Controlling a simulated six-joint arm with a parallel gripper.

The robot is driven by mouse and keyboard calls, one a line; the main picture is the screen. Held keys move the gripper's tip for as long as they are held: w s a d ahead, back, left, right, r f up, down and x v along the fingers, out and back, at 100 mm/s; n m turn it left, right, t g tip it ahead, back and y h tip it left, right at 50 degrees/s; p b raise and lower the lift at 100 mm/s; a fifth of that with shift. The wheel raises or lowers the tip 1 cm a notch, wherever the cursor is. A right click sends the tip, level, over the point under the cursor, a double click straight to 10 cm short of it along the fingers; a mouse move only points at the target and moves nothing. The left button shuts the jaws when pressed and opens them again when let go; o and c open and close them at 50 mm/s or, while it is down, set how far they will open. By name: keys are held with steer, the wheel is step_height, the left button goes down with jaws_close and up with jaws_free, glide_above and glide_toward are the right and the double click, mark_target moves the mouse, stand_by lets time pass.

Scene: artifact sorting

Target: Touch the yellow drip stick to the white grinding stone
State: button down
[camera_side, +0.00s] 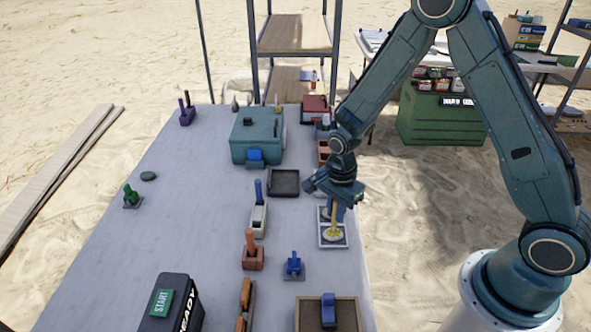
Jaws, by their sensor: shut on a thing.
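My gripper (336,203) points down over the right edge of the table and is shut on the yellow drip stick (334,221). The stick hangs below the jaws, close to upright. Its lower end is at a pale round stone (326,238), which looks like the white grinding stone, in the near part of a white-framed tray (345,245). I cannot tell whether the stick touches the stone or is just above it. My gripper partly hides the far part of the tray.
Left of the tray are a white holder with a blue stick (259,220), an orange block (253,258) and a blue piece (293,265). A dark tray (284,183) and a teal box (257,140) stand farther back. The table's left middle is mostly clear.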

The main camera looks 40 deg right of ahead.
steer(key=shift+r, duration=3.95)
